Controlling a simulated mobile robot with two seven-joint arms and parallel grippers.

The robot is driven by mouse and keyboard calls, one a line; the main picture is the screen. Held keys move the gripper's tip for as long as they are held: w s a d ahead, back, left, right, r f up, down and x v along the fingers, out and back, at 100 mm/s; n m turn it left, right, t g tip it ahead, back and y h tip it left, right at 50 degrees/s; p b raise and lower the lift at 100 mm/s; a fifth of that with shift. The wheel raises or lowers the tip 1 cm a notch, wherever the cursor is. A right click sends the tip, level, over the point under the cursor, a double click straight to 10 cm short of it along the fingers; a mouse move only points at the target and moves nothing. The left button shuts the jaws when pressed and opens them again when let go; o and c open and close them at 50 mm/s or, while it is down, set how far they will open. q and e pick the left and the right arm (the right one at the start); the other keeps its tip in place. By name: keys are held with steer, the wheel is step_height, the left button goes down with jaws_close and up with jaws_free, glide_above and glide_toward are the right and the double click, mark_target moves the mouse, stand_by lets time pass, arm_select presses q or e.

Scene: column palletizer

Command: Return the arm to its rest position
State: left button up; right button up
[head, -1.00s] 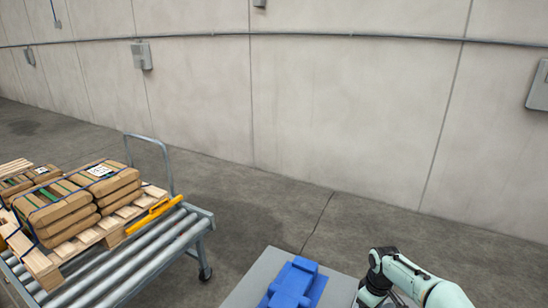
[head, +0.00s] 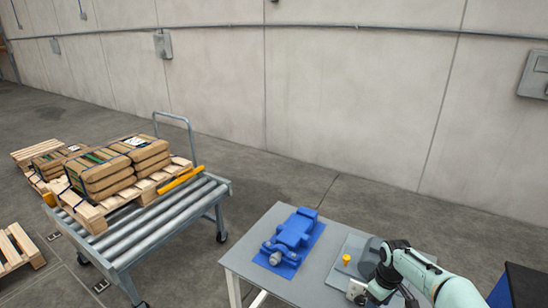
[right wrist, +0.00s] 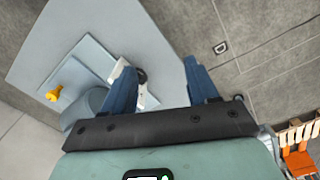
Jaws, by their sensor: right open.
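My right arm (head: 415,270), pale green with black joints, comes in from the lower right in the head view, over the right part of a grey table (head: 245,245). My right gripper (right wrist: 162,70) shows in the right wrist view with its two blue fingers spread apart and nothing between them. A small white block (right wrist: 148,99) lies beside the left finger, partly hidden by it; I cannot tell whether they touch. In the head view the right gripper itself is not clearly visible. My left gripper is not in view.
A blue moulded fixture (head: 294,230) and a yellow knob (head: 346,259) are on the table. A roller conveyor (head: 150,232) at left carries a wooden pallet (head: 92,218) with stacked brown sacks (head: 104,172). Floor between conveyor and table is clear.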

steer(key=s+a+f+m+y, duration=0.15)
steer(key=s+a+f, duration=0.3)
steer(key=f, duration=0.45)
steer(key=s+a+f+m+y, duration=0.1)
steer(key=s+a+f+m, duration=0.15)
steer(key=a+f, duration=0.5)
steer(key=s+a+f+m, duration=0.1)
steer(key=s+f+m, duration=0.1)
steer(key=s, duration=0.5)
steer(key=s+a+f+m+y, duration=0.1)
steer(key=s+a+f+m, duration=0.1)
steer(key=s+f, duration=0.3)
steer(key=s+a+f+m, duration=0.2)
steer(key=s+f, duration=0.1)
steer(key=s, duration=0.7)
steer(key=shift+s+a+f+m, duration=0.2)
steer(key=shift+f+m, duration=0.1)
